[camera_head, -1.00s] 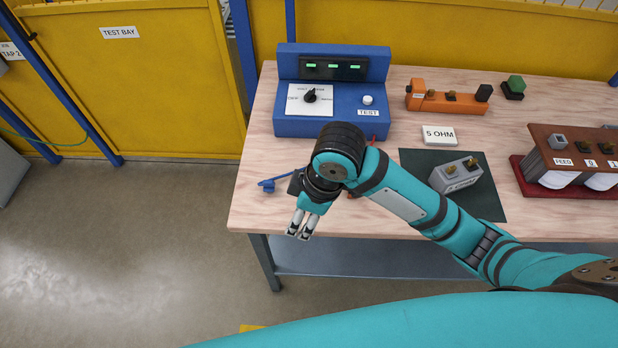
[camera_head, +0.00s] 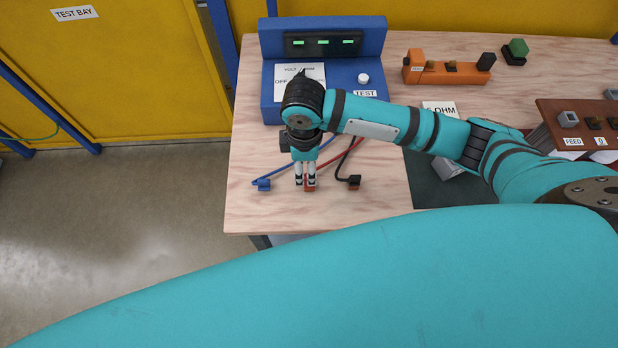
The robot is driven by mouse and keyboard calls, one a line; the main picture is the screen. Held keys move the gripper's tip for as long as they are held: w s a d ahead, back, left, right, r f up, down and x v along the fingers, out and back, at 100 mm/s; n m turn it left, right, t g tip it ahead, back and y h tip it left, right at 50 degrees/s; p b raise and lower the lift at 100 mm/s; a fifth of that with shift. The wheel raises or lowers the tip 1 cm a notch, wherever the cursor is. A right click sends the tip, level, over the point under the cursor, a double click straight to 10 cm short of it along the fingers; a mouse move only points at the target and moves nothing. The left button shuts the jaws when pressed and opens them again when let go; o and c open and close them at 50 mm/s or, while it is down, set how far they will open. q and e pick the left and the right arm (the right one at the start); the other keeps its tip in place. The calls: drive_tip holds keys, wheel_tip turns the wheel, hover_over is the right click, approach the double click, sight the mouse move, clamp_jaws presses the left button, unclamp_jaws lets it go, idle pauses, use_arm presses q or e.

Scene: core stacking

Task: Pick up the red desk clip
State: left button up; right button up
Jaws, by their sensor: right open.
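The red desk clip (camera_head: 310,189) lies on the wooden table at the end of a red lead, in front of the blue test box. My right gripper (camera_head: 305,183) points down right over the red clip, its fingers open and partly covering it. Whether the fingers touch the clip cannot be told. The blue clip (camera_head: 262,184) lies to the left and the black clip (camera_head: 351,181) to the right, each on its own lead. My left gripper is not in view.
The blue test box (camera_head: 375,105) with green lights stands behind my arm. An orange block (camera_head: 450,76), a green-topped part (camera_head: 516,50) and a brown unit (camera_head: 560,115) stand to the right. The table's front edge is close to the clips.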

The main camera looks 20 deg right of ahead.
sight(305, 183)
wheel_tip(305, 183, down, 2)
drive_tip(key=shift+f, duration=0.25)
drive_tip(key=shift+s+a+f, duration=0.1)
drive_tip(key=shift+f, duration=0.15)
wheel_tip(305, 183, down, 4)
drive_tip(key=shift+s+a+r+p, duration=0.1)
drive_tip(key=shift+s+r+p, duration=0.05)
drive_tip(key=shift+p, duration=0.55)
drive_tip(key=shift+f, duration=0.45)
drive_tip(key=c, duration=0.6)
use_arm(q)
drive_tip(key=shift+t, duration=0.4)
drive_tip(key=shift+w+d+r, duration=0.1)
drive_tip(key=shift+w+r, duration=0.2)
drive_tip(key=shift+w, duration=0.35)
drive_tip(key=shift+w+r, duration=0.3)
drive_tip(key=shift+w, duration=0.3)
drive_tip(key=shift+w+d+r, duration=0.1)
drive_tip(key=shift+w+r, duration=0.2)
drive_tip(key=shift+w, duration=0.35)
use_arm(e)
clamp_jaws()
